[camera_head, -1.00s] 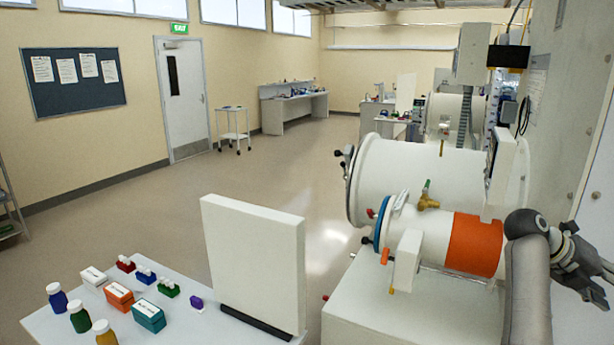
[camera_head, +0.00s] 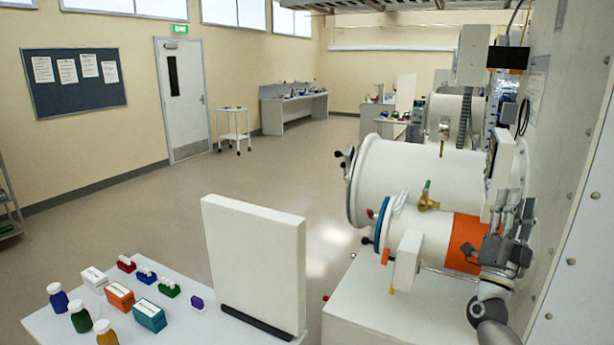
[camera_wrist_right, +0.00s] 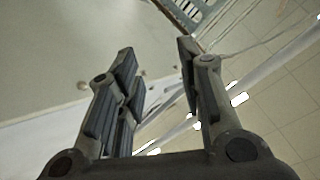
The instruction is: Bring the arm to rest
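My right gripper (camera_head: 514,212) shows at the right of the head view, pointing up in front of the orange band (camera_head: 462,243) of the white antechamber cylinder. In the right wrist view my right gripper (camera_wrist_right: 160,70) has its fingers spread, with nothing between them. Only blurred ceiling-like panels and light strips lie beyond the fingers. I cannot tell from the head view whether it touches the cylinder. My left gripper is not in any view.
A white table (camera_head: 185,335) at the lower left holds several bottles, boxes and small racks. A white upright panel (camera_head: 252,262) stands on it. The large white cylinder (camera_head: 415,185) lies beside the grey wall (camera_head: 575,180). The floor in the middle is clear.

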